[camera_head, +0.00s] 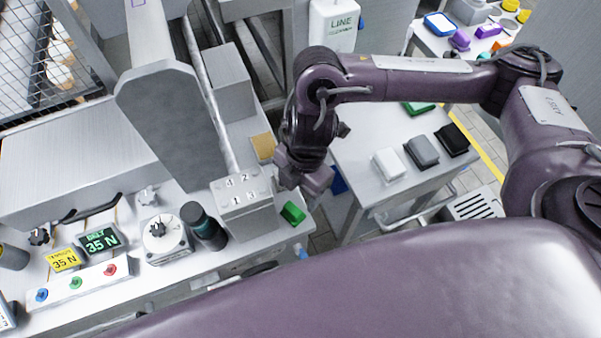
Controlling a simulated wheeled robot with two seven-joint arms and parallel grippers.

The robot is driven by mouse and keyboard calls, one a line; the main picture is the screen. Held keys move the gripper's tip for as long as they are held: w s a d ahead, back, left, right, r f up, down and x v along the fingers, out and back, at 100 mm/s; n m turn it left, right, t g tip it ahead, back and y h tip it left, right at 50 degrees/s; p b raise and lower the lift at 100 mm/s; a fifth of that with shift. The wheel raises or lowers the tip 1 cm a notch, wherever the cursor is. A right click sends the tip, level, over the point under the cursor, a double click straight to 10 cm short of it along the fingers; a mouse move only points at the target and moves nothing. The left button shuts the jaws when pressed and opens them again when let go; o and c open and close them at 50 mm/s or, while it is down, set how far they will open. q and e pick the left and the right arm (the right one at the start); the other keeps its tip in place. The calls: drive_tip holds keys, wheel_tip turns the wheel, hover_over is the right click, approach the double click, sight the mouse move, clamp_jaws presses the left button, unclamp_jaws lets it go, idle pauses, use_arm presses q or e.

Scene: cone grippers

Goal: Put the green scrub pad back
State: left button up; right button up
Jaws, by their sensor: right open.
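A small green block (293,213), which looks like the scrub pad, lies on the right edge of the metal bench, beside a grey block marked with numbers (245,195). My right gripper (304,184) is open, pointing down just above and behind the green block. It appears apart from it, though the exact gap is hard to tell. On the right table, white (388,164), grey (422,151) and black (452,139) pads sit in a row. Another green item (418,107) lies behind them, partly hidden by my right arm. My left gripper is out of view.
The metal bench (185,278) holds a dial unit (165,238), a dark cylinder (204,226) and a button strip (77,283). A tan block (263,147) stands behind my gripper. A floor gap separates the bench from the right table (372,200).

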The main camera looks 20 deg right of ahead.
drive_tip(key=shift+w+d+r+p, duration=0.1)
drive_tip(key=shift+d+r+p, duration=0.1)
drive_tip(key=shift+r, duration=0.9)
drive_tip(key=shift+d+r+p, duration=0.1)
drive_tip(key=shift+d+r, duration=0.05)
drive_tip(key=shift+r, duration=0.9)
